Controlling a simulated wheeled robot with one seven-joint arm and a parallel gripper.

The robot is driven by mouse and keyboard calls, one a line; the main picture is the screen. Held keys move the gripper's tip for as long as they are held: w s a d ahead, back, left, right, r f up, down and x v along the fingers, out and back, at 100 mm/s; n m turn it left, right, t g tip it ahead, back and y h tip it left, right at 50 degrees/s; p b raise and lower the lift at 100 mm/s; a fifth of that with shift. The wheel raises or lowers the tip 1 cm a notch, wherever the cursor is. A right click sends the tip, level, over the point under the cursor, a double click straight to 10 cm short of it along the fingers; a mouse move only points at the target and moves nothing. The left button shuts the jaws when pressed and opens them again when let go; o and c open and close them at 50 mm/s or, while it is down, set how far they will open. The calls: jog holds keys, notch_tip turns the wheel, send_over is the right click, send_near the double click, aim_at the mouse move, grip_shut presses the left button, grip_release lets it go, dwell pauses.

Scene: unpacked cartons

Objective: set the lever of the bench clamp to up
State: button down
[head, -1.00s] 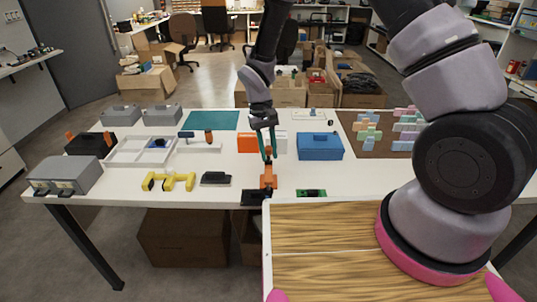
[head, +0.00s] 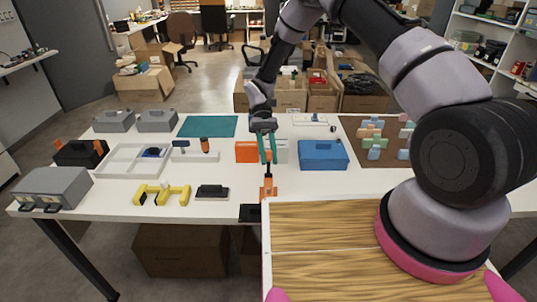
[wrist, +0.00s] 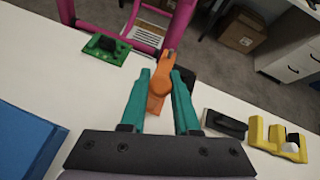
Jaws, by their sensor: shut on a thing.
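The bench clamp (head: 268,191) is orange and stands at the table's near edge in the head view, beside a black block. In the wrist view its orange lever (wrist: 163,82) lies between the two teal fingers of my gripper (wrist: 165,76). My gripper is shut on this lever. In the head view my gripper (head: 267,160) points down from above at the clamp, and the fingers partly cover the lever. The lever's exact angle is hard to tell.
A blue box (head: 323,156) stands right of the gripper and an orange-and-white item (head: 246,152) behind it. A black brush-like item (head: 212,192) and a yellow piece (head: 163,193) lie left of the clamp. A green board (wrist: 103,47) is close by in the wrist view.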

jog(key=shift+w+f+g, duration=0.1)
jog(key=shift+w+g, duration=0.05)
jog(key=shift+g, duration=0.15)
jog(key=c, duration=0.6)
grip_release()
jog(key=shift+c, duration=0.2)
jog(key=v, duration=1)
jog(key=shift+w, duration=0.35)
